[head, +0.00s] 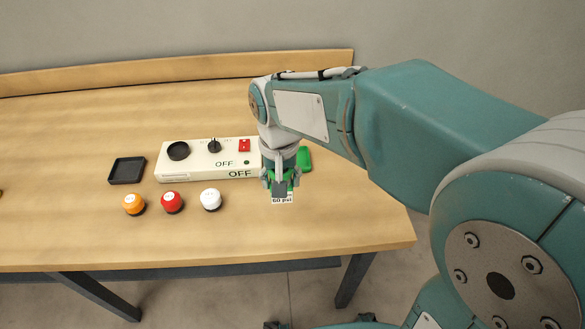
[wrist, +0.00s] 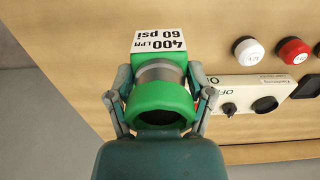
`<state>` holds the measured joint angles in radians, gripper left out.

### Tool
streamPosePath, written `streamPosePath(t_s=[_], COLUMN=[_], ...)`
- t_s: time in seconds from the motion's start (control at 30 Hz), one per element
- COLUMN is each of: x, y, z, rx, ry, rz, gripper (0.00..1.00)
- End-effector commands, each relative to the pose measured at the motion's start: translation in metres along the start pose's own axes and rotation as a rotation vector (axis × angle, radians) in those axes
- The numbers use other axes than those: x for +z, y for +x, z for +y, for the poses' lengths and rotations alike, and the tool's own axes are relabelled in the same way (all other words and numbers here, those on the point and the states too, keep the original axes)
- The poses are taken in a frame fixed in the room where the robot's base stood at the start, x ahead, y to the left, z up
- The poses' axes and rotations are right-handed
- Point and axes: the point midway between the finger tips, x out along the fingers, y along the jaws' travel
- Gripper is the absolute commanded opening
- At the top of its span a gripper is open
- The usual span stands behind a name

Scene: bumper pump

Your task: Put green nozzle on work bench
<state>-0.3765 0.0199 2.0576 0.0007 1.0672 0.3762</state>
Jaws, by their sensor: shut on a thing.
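The green nozzle (wrist: 161,97) is a green cylinder with a dark open end, a grey metal band and a white label reading 400 LPM 60 psi. My gripper (wrist: 160,105) has one finger on each side of it in the wrist view and is shut on it. In the head view my gripper (head: 281,182) is over the right part of the wooden work bench (head: 340,215), and the nozzle is mostly hidden behind the fingers, with its white label (head: 283,199) showing. I cannot tell whether the nozzle touches the bench top.
A white control box (head: 205,173) marked OFF stands left of my gripper. Orange (head: 134,202), red (head: 172,200) and white (head: 210,198) knobs stand before it. A black tray (head: 127,170) lies left, and a green object (head: 304,158) lies right behind my gripper. The front right bench top is clear.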

Motion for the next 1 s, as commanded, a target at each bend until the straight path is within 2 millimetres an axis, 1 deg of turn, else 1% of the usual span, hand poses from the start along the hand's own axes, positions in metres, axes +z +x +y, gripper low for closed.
streamPosePath(t_s=[0.07,0.17,0.2,0.5,0.7,0.8,0.93,1.0], x=[-0.001,-0.004,-0.005,-0.014,-0.018,-0.02,-0.021,-0.022], y=[0.002,0.008,0.012,0.041,0.076,0.086,0.095,0.103], z=[0.006,0.024,0.033,0.092,0.119,0.127,0.135,0.142], rx=[-0.001,-0.002,-0.002,0.0,0.0,0.0,0.0,-0.001], ry=[0.002,0.007,0.008,0.007,0.005,0.003,0.002,0.004], rz=[0.0,-0.001,-0.001,-0.002,-0.004,-0.002,-0.001,-0.003], gripper=[0.07,0.07,0.07,0.07,0.07,0.07,0.07,0.07])
